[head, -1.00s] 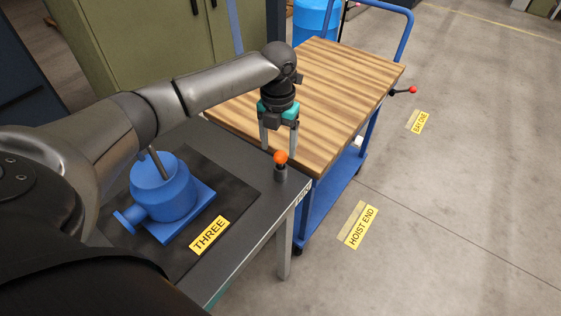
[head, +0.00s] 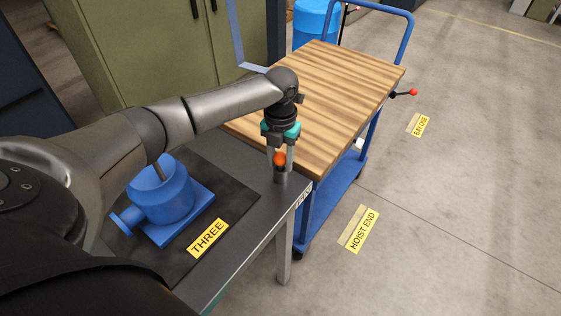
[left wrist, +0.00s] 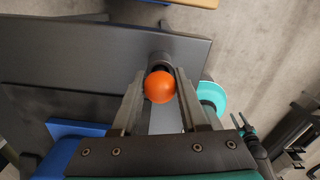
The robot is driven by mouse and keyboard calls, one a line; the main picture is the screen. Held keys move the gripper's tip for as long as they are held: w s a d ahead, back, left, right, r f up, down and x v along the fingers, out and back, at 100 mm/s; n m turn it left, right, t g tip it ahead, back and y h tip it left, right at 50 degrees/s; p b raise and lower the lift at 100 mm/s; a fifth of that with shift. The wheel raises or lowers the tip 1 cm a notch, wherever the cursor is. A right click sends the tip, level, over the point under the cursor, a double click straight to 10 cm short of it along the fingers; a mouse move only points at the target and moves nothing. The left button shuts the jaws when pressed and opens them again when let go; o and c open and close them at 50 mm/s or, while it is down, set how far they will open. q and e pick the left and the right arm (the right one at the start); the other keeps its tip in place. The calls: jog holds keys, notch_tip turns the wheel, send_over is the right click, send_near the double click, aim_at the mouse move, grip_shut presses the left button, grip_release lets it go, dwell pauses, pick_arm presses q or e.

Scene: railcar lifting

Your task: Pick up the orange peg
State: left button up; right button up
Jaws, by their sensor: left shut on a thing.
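The orange peg (head: 280,159) shows as a round orange ball top over a dark grey holder at the table's corner. In the left wrist view its orange ball (left wrist: 159,87) sits between the fingers, with the dark holder behind it. My left gripper (head: 280,172) points down over the peg and is shut on it, one finger on each side. In the left wrist view the fingertips (left wrist: 161,75) reach to the peg just below the ball. The peg's lower part is hidden by the ball and the holder. My right gripper is not in view.
A wood-topped blue cart (head: 330,85) stands close behind the table. Open floor with a HOIST END label (head: 362,229) lies to the right.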

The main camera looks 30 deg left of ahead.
pick_arm(q)
grip_shut()
